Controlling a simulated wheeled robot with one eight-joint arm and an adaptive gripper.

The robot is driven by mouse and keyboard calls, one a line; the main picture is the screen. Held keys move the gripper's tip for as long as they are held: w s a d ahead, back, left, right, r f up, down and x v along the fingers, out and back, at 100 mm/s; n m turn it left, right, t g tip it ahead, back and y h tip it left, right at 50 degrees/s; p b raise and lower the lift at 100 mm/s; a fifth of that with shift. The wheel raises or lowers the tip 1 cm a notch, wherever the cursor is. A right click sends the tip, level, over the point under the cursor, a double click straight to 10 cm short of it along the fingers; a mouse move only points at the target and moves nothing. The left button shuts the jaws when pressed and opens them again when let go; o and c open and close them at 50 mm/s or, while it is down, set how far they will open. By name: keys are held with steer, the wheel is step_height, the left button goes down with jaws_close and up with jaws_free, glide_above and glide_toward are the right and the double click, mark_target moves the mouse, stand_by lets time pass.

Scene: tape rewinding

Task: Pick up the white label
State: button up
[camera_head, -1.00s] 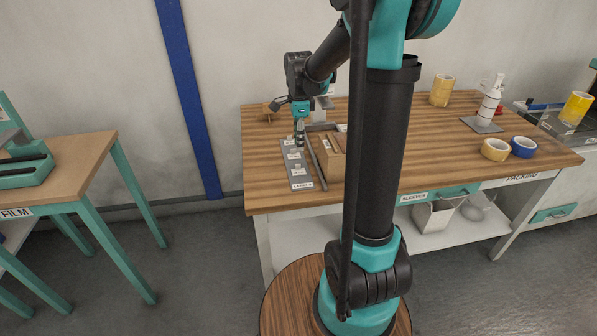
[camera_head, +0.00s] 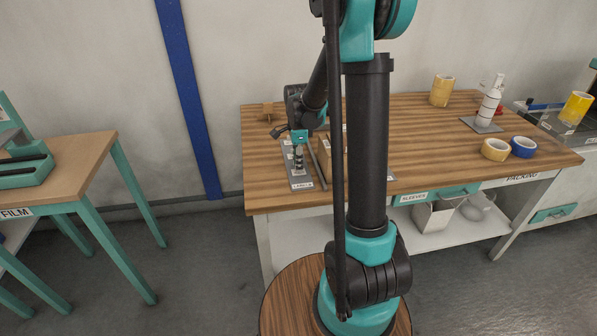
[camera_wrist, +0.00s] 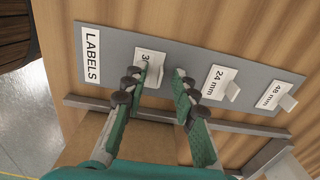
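A grey label board (camera_wrist: 68,65) lies on the wooden table, with a printed LABELS strip (camera_wrist: 92,55) at its left end in the wrist view. It bears white cards, each with a small white label tab. The card marked "3…" (camera_wrist: 147,57) lies between and behind my fingertips, its print partly hidden. The 24 mm label tab (camera_wrist: 232,91) and the 48 mm label tab (camera_wrist: 288,102) stand to the right. My gripper (camera_wrist: 161,74) is open, one finger on each side of the partly hidden first tab. In the head view my gripper (camera_head: 298,165) is over the board (camera_head: 302,184).
A grey rail (camera_wrist: 235,126) runs along the board, beside a cardboard box (camera_wrist: 150,138). The table middle (camera_head: 425,125) is clear.

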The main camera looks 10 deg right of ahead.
jaws_close()
steer(key=shift+r, duration=0.2)
